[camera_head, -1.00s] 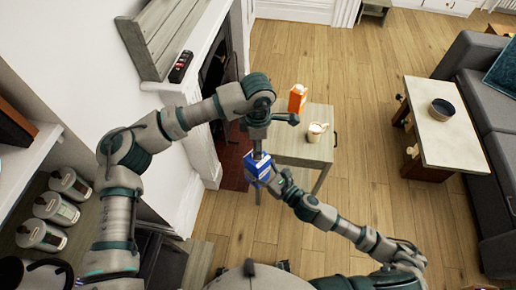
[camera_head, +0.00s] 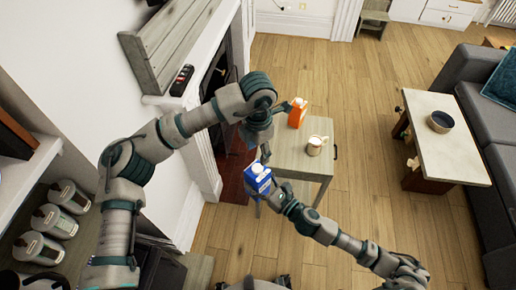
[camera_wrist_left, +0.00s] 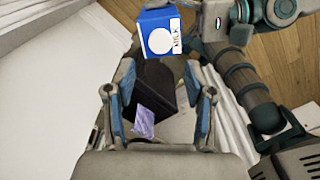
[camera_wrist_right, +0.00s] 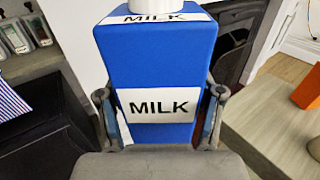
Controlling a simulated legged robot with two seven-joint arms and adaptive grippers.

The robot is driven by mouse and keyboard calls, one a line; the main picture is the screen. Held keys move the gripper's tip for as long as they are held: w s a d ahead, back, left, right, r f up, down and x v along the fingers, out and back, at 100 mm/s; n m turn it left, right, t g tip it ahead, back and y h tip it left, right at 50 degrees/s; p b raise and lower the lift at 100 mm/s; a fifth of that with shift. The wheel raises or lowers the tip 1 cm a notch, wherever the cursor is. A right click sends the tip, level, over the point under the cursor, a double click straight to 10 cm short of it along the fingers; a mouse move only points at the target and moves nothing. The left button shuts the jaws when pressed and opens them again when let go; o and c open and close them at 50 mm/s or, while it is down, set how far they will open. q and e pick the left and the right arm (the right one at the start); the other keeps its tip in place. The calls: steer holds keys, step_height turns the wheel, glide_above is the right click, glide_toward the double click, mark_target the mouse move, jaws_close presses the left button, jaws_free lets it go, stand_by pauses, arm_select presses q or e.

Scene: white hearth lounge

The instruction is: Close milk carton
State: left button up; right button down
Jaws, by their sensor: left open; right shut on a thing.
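The blue milk carton (camera_head: 258,181) is held upright or nearly so in front of the side table, with a white round cap or neck (camera_wrist_right: 151,5) on its top. My right gripper (camera_wrist_right: 160,105) is shut on the carton's sides, around its white MILK label. My left gripper (camera_head: 265,153) is open and empty just above and beyond the carton in the head view. In the left wrist view, the carton's top (camera_wrist_left: 152,20) with a white disc lies beyond the fingertips, apart from them. I cannot tell whether the disc is fully seated.
The side table (camera_head: 290,160) carries an orange carton (camera_head: 297,113) and a cream mug (camera_head: 315,145). A fireplace mantel (camera_head: 190,90) is at the left, and a shelf with several canisters (camera_head: 55,220) is at the lower left. The floor at right is clear up to the coffee table (camera_head: 445,150).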

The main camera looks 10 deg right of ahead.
mark_target(258, 167)
arm_select(q)
steer(key=shift+f, duration=4)
jaws_close()
steer(key=shift+o, duration=0.8)
jaws_free()
step_height(258, 167, up, 12)
